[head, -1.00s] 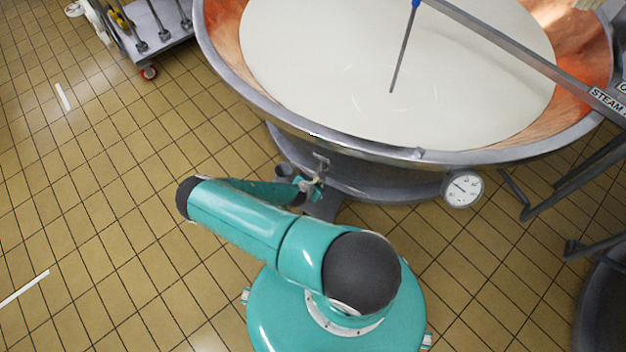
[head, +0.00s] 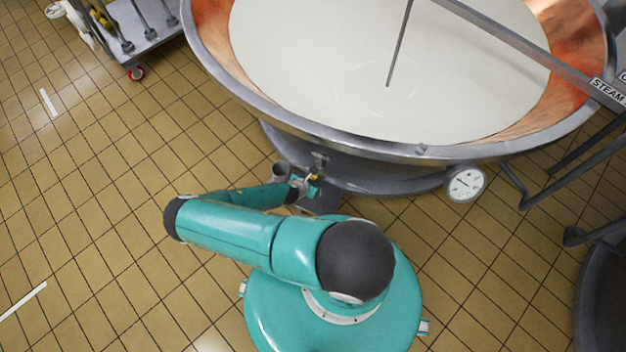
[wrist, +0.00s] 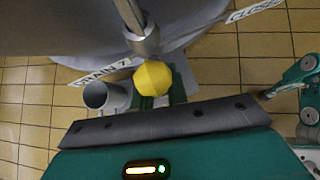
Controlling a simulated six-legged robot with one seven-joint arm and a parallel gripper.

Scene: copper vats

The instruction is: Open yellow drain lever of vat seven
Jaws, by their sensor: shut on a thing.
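The copper vat (head: 330,147), full of white liquid, stands in front of me in the head view. In the wrist view, the yellow knob (wrist: 152,78) of the drain lever sits at the end of a grey metal shaft (wrist: 138,32). A "DRAIN 7" label (wrist: 103,73) is to its left and a "CLOSED" label (wrist: 254,10) to its upper right. My gripper (wrist: 162,98) is shut on the yellow knob; its fingers are partly hidden. In the head view my gripper (head: 305,186) is under the vat's near rim, with a small yellow spot (head: 314,177) beside it.
A round grey drain pipe (wrist: 106,97) opens just left of the knob. A dial gauge (head: 465,183) hangs at the vat's right side. Metal rails (head: 560,170) stand further right. A wheeled cart (head: 150,40) is at the upper left.

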